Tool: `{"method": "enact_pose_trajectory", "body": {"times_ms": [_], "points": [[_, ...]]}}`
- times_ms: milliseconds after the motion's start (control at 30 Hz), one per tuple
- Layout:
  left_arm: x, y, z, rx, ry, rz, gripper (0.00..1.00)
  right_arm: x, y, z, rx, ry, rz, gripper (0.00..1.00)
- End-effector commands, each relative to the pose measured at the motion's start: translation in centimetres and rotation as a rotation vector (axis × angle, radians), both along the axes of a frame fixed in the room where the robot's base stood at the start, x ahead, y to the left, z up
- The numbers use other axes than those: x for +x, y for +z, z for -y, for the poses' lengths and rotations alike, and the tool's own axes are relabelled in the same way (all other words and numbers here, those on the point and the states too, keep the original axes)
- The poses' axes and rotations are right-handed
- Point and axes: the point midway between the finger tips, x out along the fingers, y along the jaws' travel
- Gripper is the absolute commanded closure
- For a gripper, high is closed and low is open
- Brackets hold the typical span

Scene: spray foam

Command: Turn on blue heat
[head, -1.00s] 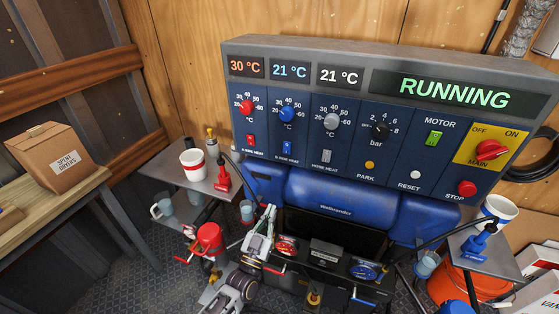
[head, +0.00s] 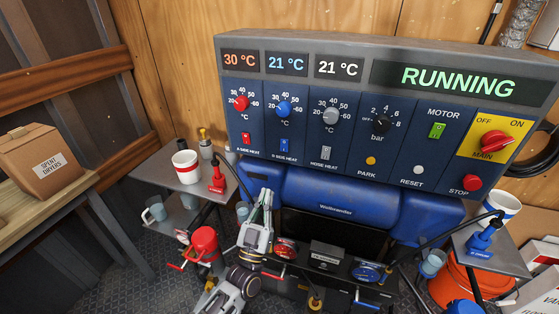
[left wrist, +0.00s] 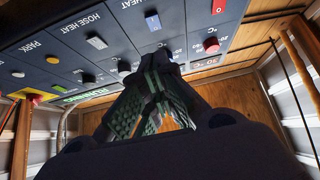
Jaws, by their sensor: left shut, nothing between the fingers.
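The blue B side heat switch (head: 285,145) is on the control panel, below the blue temperature knob (head: 285,108). In the left wrist view the blue switch (left wrist: 153,20) is just beyond the fingertips. The blue display (head: 288,64) reads 21 °C. My left gripper (head: 266,193) is shut and empty, pointing up below the panel, apart from the switch. It also shows in the left wrist view (left wrist: 159,55). My right gripper is not in view.
The red A side heat switch (head: 246,138) is left of the blue one, and the hose heat switch (head: 326,153) right. A blue tank (head: 335,205) is under the panel. A cup (head: 187,168) and a red-handled tool (head: 218,181) stand on the left shelf.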

Motion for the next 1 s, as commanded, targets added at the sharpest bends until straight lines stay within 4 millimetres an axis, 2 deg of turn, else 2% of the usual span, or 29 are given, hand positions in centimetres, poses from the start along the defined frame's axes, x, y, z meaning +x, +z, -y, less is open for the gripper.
{"method": "enact_pose_trajectory", "body": {"times_ms": [67,167,267,600,767,1000], "points": [[0.0,0.1,0.0,0.0,0.0,0.0,1.0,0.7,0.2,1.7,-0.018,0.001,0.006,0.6],[0.0,0.1,0.0,0.0,0.0,0.0,1.0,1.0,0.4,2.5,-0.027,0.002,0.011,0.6],[0.0,0.1,0.0,0.0,0.0,0.0,1.0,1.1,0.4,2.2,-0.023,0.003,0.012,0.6],[1.0,1.0,0.3,0.0,0.001,0.001,1.0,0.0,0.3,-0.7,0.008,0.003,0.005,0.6],[2.2,2.0,0.7,0.0,0.001,0.002,1.0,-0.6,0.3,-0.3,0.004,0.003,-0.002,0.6],[4.1,3.6,1.4,-0.001,0.0,0.002,1.0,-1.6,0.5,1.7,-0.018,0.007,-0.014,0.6]]}}
